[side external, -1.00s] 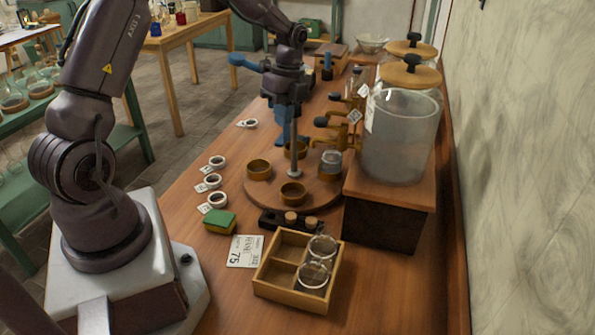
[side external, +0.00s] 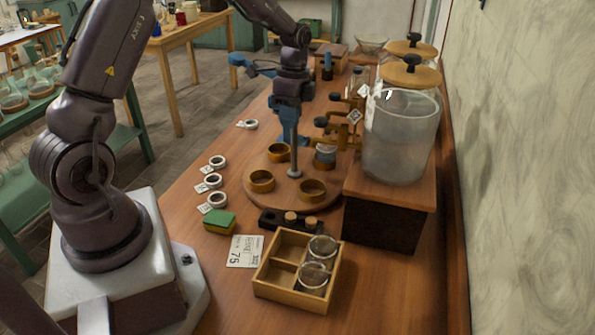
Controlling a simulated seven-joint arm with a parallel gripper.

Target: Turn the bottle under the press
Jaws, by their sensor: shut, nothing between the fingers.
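A round wooden turntable (side external: 290,195) stands on the bench with several brown ring holders, including a left one (side external: 262,181) and a front right one (side external: 313,190). A small glass bottle (side external: 325,153) with grey contents stands at the turntable's right rear, apparently in a holder. A grey upright post (side external: 294,160) with a round foot rises from the turntable's middle. My gripper (side external: 290,140) is shut, pointing down at the post's upper part; whether it touches the post is unclear. Blue parts beside my wrist partly hide the scene behind. I cannot clearly pick out the press.
Brass taps (side external: 340,125) with black knobs project toward the turntable's right rear. A large glass jar (side external: 402,135) stands on a wooden box at right. In front are a wooden tray (side external: 262,285) with glasses, a green sponge (side external: 219,221) and white rings (side external: 217,200).

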